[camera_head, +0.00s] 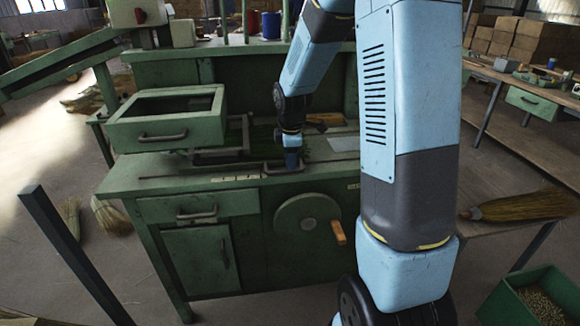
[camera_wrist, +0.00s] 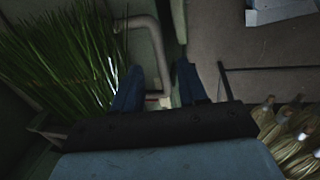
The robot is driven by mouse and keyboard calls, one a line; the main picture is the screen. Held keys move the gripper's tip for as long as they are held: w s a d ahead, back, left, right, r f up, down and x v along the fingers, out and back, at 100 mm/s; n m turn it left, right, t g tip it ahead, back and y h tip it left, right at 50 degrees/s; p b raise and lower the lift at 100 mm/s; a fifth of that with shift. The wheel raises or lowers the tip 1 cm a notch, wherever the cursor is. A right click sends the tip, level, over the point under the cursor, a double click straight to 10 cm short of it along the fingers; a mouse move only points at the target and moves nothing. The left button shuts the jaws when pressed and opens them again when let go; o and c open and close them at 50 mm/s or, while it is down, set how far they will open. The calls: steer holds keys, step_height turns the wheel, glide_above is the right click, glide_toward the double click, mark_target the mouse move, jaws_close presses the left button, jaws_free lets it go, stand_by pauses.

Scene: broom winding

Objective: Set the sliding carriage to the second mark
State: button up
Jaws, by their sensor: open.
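On the front of the green bench top, the sliding carriage, as far as I can tell, is the small part with a grey bar handle (camera_head: 273,168). Short pale marks (camera_head: 222,179) lie along the bench's front edge to its left. My gripper (camera_head: 292,163) points down at the carriage's right part, and my arm comes from above. In the wrist view my gripper (camera_wrist: 159,88) has its two blue fingers apart, with the bent grey handle (camera_wrist: 150,35) reaching down between them. I cannot tell whether a finger touches it.
An open green drawer box (camera_head: 165,118) stands left on the bench. A round crank wheel (camera_head: 308,222) with an orange knob (camera_head: 338,232) is on the bench front. Green bristles (camera_wrist: 60,65) lie left of the fingers. A green bin (camera_head: 535,298) stands at lower right.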

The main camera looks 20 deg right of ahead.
steer(key=shift+w+f, duration=0.2)
steer(key=shift+f, duration=0.8)
steer(key=shift+w+f, duration=0.15)
steer(key=shift+f, duration=0.85)
steer(key=shift+d, duration=0.1)
jaws_close()
